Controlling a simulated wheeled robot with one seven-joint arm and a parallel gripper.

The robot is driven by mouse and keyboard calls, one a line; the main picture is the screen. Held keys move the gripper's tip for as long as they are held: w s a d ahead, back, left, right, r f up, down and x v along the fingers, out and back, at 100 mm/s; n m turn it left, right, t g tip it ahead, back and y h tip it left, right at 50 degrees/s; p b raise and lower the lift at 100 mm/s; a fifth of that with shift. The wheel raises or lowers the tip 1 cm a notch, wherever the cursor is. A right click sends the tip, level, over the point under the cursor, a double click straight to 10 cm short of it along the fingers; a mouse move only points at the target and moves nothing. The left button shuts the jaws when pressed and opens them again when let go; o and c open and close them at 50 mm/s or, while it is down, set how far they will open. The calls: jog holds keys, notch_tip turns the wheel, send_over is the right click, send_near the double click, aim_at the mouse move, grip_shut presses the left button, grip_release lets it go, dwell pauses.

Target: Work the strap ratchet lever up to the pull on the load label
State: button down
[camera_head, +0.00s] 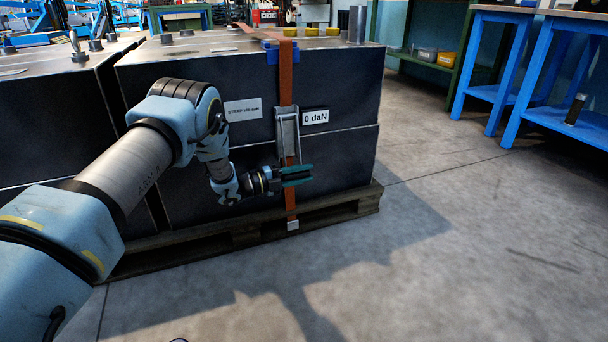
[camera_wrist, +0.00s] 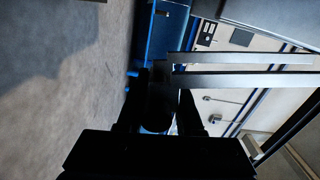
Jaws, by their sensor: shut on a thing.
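The strap ratchet (camera_head: 287,130) is a grey metal frame on an orange strap (camera_head: 286,75) that runs down the front of a dark crate (camera_head: 345,150). Its lever hangs downward along the crate face. My gripper (camera_head: 298,176) is shut on the lower end of the lever. In the wrist view, the lever's two pale metal bars (camera_wrist: 240,80) reach right from between my dark fingers (camera_wrist: 160,105); the grip itself is in shadow. A white display (camera_head: 316,116) right of the ratchet reads "0 daN". A white load label (camera_head: 243,109) left of it has print too small to read fully.
The crate stands on a wooden pallet (camera_head: 250,232), and another dark crate (camera_head: 50,130) is close on the left. Blue workbenches (camera_head: 500,75) stand at the right. The concrete floor (camera_head: 450,240) in front and to the right is clear.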

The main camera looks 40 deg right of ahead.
aim_at(285, 180)
jog(key=c, duration=0.8)
grip_release()
jog(key=shift+s+f, duration=0.3)
jog(key=shift+f, duration=0.2)
jog(key=shift+o, duration=0.5)
jog(key=shift+r, duration=0.1)
jog(key=shift+w+r, duration=0.1)
jog(key=shift+w, duration=0.05)
jog(key=shift+p+v, duration=1.9)
jog(key=shift+v, duration=3.45)
jog(key=shift+c, duration=0.2)
